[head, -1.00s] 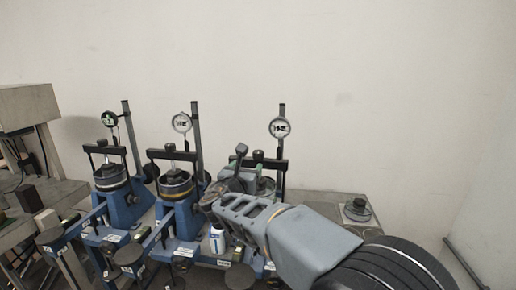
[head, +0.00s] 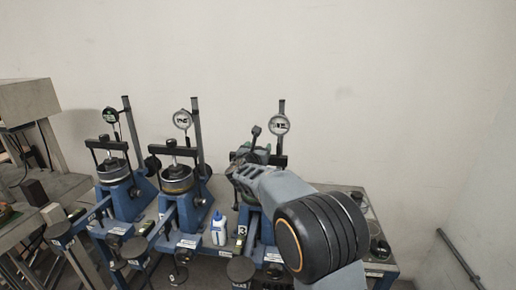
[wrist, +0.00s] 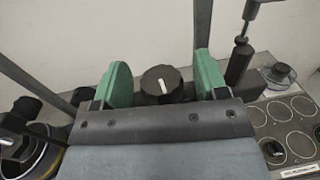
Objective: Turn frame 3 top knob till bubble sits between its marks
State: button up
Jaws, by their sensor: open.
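Frame 3 (head: 249,222) is the rightmost of the blue lever frames, with a dial gauge (head: 280,124) on its post. My gripper (head: 250,156) is over its upper part in the head view and hides much of it. In the wrist view, my gripper (wrist: 162,76) is open, with green fingers either side of a black ridged knob (wrist: 160,86) with a white mark. Gaps show between the knob and both fingers. A small yellow-green strip (head: 240,243), perhaps the level, is on frame 3's front; any bubble is too small to make out.
Two similar frames stand to the left, one (head: 178,185) close by. A white bottle (head: 218,229) stands between it and frame 3. In the wrist view, an upright black-gripped handle (wrist: 240,62) is right of the fingers, beside a bench top with round discs (wrist: 280,110).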

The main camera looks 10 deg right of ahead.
jog(key=shift+c, duration=0.2)
jog(key=c, duration=0.9)
jog(key=shift+r+m+h+p, duration=0.2)
jog(key=shift+m+h+p, duration=0.2)
jog(key=shift+p, duration=0.1)
jog(key=shift+f+m+g+h, duration=0.2)
jog(key=shift+m+g+h, duration=0.2)
jog(key=shift+g+h, duration=0.25)
jog(key=o, duration=0.9)
jog(key=shift+o, duration=0.2)
jog(key=shift+a, duration=0.1)
